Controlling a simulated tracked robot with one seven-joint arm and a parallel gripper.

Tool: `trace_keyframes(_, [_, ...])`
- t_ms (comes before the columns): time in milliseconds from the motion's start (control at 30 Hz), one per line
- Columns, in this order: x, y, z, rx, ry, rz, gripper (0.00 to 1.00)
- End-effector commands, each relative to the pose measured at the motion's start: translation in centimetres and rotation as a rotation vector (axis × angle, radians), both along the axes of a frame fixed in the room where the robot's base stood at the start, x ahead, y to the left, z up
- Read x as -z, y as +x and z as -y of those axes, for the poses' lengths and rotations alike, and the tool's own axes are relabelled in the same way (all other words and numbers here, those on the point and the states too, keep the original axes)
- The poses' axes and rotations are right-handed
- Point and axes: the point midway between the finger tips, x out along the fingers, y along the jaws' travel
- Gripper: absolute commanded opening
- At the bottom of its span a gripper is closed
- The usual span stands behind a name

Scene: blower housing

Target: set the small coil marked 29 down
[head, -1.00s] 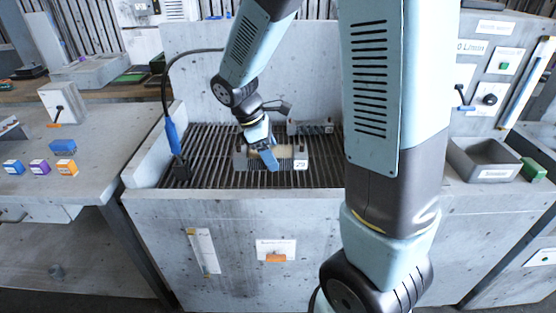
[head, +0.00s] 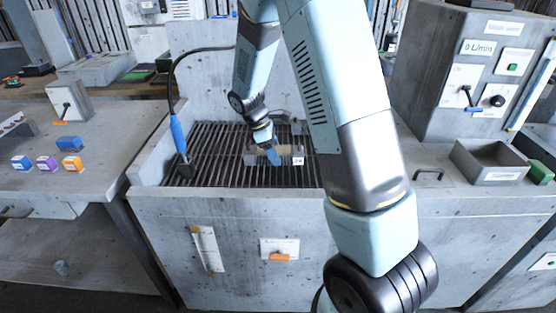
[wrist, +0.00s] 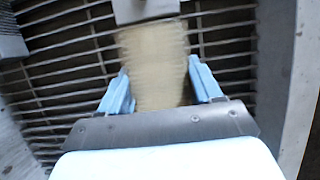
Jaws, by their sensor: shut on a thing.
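The small coil (head: 285,152) has a pale winding between grey end blocks, and a white tag reading 29 or similar on its right end. It is at the grille (head: 215,150) of the grey basin; I cannot tell whether it touches the bars. My gripper (head: 272,152) is over the coil's winding, with its blue fingers on either side. In the wrist view the pale winding (wrist: 155,62) sits between the two blue fingers (wrist: 160,92), with the grille bars behind it. The lower side of the coil is hidden.
A blue-handled tool (head: 177,133) on a cable stands at the grille's left. Another grey piece (head: 297,127) is behind the coil, partly hidden. A grey tray (head: 490,160) is at the right. Small coloured boxes (head: 47,163) are on the left bench. Bare grille lies left of the coil.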

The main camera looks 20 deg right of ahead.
Motion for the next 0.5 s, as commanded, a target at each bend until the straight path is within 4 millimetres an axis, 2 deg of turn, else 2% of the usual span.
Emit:
trace_keyframes(267, [1.1, 0.9, 0.2, 0.000, 0.000, 0.000, 0.16])
trace_keyframes(500, [3.9, 0.9, 0.2, 0.000, -0.001, 0.000, 0.16])
